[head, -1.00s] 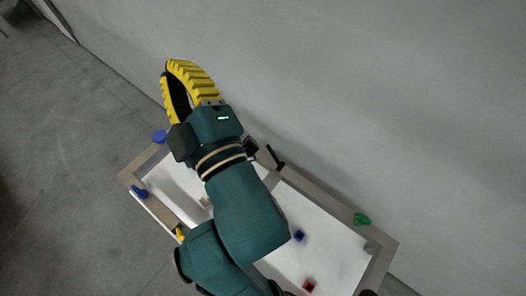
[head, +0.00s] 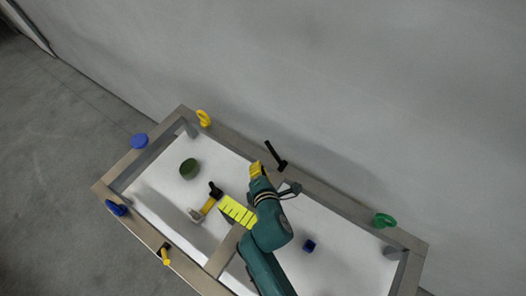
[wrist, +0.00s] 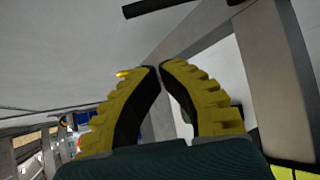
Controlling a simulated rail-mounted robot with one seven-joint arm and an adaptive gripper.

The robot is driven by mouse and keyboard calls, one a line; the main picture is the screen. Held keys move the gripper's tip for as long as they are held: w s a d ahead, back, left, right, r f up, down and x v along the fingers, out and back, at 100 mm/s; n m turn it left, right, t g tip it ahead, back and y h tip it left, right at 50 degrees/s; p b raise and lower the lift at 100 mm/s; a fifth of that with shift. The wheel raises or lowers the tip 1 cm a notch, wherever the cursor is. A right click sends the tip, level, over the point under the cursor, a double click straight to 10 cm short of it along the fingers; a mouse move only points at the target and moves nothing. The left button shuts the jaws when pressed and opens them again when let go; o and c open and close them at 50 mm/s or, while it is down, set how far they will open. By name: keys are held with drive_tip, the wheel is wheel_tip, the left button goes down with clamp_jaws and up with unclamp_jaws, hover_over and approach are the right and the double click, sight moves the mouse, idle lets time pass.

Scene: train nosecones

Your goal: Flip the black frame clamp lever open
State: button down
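The black clamp lever (head: 275,156) sits on the far rail of the wooden frame (head: 325,194), its bar sticking out over the rail toward the wall. My gripper (head: 255,168) is just left of and below the lever's base in the head view, with a small gap in the picture; I cannot tell the depth between them. In the wrist view, my gripper's yellow fingers (wrist: 160,68) have their tips together with nothing visible between them. A dark rod (wrist: 155,8), which looks like the lever, crosses the top of that view beyond the tips.
On the frame are a yellow ring (head: 203,118), blue disc (head: 139,141), blue knob (head: 116,208), yellow lever (head: 165,256) and green handle (head: 384,220). A grey wall stands behind.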

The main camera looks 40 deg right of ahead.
sight(275, 155)
drive_tip(key=w+d, duration=0.1)
drive_tip(key=d, duration=0.1)
drive_tip(key=w+d+f, duration=0.1)
drive_tip(key=w+d, duration=0.1)
drive_tip(key=w+d+f, duration=0.1)
drive_tip(key=d, duration=0.1)
drive_tip(key=shift+w+d+f, duration=0.15)
drive_tip(key=shift+w, duration=0.25)
drive_tip(key=shift+s+d+p, duration=0.1)
drive_tip(key=shift+s+p, duration=0.1)
drive_tip(key=shift+p, duration=0.15)
